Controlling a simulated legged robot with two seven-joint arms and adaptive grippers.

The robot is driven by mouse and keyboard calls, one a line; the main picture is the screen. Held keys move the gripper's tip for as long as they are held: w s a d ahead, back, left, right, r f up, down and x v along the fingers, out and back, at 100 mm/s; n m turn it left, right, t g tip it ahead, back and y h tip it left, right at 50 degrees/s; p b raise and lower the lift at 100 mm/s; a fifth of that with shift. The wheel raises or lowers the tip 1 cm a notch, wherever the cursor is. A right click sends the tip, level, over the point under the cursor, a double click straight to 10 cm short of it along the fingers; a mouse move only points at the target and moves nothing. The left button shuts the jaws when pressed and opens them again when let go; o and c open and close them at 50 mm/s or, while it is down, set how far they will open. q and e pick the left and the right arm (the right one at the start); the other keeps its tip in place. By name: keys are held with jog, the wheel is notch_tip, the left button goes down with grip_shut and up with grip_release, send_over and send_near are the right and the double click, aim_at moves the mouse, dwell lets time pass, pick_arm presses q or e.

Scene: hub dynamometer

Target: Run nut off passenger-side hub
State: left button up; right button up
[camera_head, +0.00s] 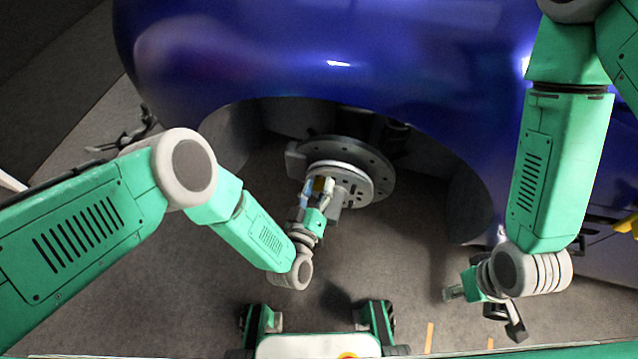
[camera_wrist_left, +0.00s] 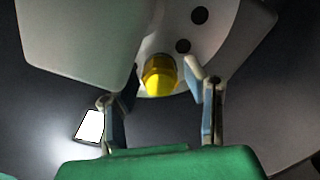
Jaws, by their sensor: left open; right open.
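A yellow nut (camera_wrist_left: 159,76) sits on the pale hub face in the left wrist view, and a small yellow patch of it shows in the head view (camera_head: 319,184). The hub with its grey disc (camera_head: 375,172) is inside the wheel arch of the blue car. My left gripper (camera_head: 318,190) is at the hub; in the left wrist view its open fingers (camera_wrist_left: 160,72) stand on either side of the nut, with a gap visible beside it. Whether the fingertips reach past the nut's front is hard to tell. My right gripper (camera_head: 452,293) is open and empty, low over the floor at the right.
The blue car body (camera_head: 330,60) overhangs the hub, and the wheel arch edge surrounds it. A grey block-like part (camera_wrist_left: 80,40) fills the upper left of the wrist view, close to the fingers. The grey floor (camera_head: 400,260) below the hub is mostly clear.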

pick_arm(q)
jog(key=m, duration=1)
jog(key=shift+a+p, duration=0.15)
jog(key=shift+p, duration=0.15)
